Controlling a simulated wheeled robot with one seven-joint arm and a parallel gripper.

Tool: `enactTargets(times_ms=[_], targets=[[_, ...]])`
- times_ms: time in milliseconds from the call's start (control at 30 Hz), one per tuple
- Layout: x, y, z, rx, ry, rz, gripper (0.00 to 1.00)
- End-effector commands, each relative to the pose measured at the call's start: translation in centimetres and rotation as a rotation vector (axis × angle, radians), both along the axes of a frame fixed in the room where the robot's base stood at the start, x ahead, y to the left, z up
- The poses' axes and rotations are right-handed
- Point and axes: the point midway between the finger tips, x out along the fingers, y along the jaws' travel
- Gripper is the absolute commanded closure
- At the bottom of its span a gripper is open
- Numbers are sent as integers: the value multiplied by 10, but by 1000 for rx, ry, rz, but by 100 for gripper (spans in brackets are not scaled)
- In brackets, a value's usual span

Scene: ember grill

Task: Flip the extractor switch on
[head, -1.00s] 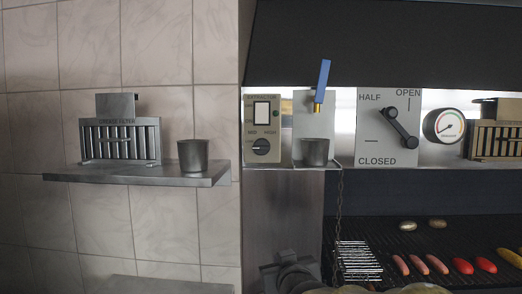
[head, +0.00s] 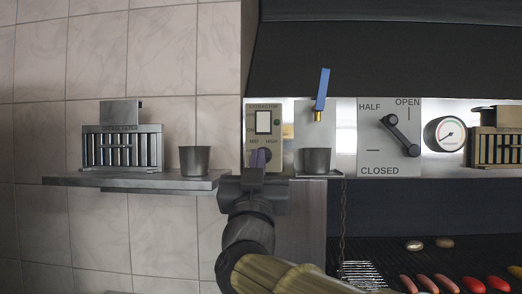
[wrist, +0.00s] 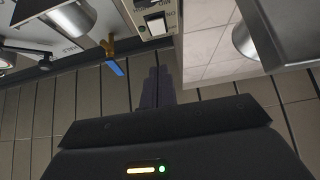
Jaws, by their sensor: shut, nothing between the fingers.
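The extractor panel (head: 251,138) is a beige plate on the wall behind the shelf, with a white rocker switch (head: 263,122) in a dark frame and a knob below it. My gripper (head: 258,158) is in front of the panel's lower part, below the switch, and covers most of the knob. In the wrist view the fingers (wrist: 157,85) are shut together and empty. The panel (wrist: 143,8) and switch (wrist: 157,26) show beyond their tips, with a visible gap. I cannot tell which way the rocker is tilted.
A metal cup (head: 316,160) and a blue-handled tap (head: 322,88) are just right of the panel. Another cup (head: 195,160) and a grease filter (head: 122,148) stand on the left shelf (head: 75,180). A damper lever (head: 402,136) is farther right.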

Motion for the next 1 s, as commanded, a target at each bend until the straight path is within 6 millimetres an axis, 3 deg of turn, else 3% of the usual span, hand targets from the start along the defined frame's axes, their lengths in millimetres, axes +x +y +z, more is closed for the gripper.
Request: enactTargets(times_ms=[567, 800, 1000], targets=[[77, -3, 62, -2, 2, -1, 100], [108, -4, 54, -2, 2, 0, 100], [112, -4, 51, -2, 1, 1, 100]])
